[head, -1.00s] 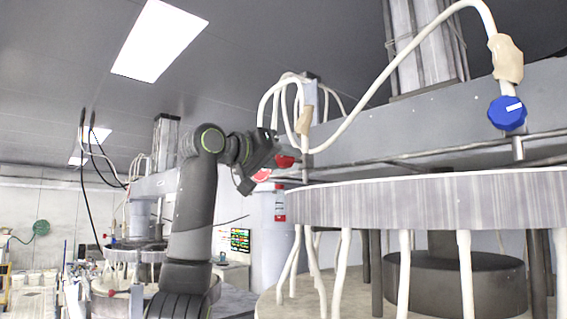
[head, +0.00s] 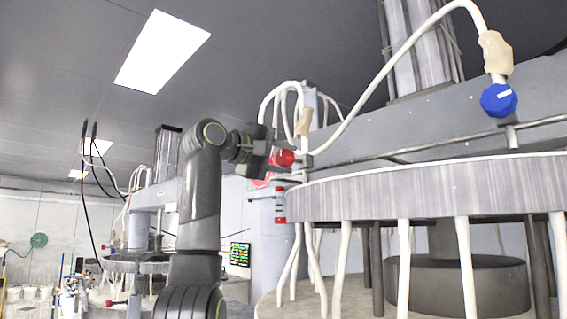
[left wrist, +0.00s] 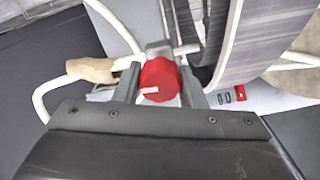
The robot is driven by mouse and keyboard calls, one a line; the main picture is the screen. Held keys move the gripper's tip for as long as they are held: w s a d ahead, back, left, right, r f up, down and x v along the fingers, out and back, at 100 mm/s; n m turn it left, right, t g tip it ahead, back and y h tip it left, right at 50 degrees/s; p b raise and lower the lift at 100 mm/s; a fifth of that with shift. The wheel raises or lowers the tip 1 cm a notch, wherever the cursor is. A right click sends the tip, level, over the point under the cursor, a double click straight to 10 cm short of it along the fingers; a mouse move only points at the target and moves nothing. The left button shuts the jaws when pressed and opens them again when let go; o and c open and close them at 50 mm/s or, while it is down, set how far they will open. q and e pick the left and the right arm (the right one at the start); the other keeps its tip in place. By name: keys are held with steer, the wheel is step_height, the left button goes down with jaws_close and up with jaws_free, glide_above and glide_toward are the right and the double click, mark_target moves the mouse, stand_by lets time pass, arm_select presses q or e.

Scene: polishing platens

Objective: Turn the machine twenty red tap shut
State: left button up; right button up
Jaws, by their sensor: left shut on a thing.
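The red tap (head: 285,158) is a round red knob on the pipework at the left end of the near machine's beam. In the left wrist view the red tap (left wrist: 160,80) sits between the two grey fingers, with a white mark on its face pointing left. My left gripper (head: 272,157) is at the tap, its fingers shut around the knob's sides. In the left wrist view the gripper (left wrist: 160,92) hides little of the knob. My right gripper is in neither view.
A blue tap (head: 498,100) hangs from a hose at the upper right. The large round platen (head: 430,187) lies right of and below my gripper, with white hoses beneath. A beige-wrapped hose (head: 304,122) rises just above the red tap. Another machine stands at the left back.

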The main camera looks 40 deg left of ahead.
arm_select(q)
steer(key=shift+n, duration=0.4)
steer(key=o, duration=1)
steer(key=shift+s+b, duration=0.25)
steer(key=shift+b, duration=0.05)
steer(key=s+a+b, duration=0.1)
steer(key=s+b, duration=0.4)
steer(key=s, duration=1.2)
steer(key=shift+a, duration=0.25)
steer(key=shift+w, duration=0.15)
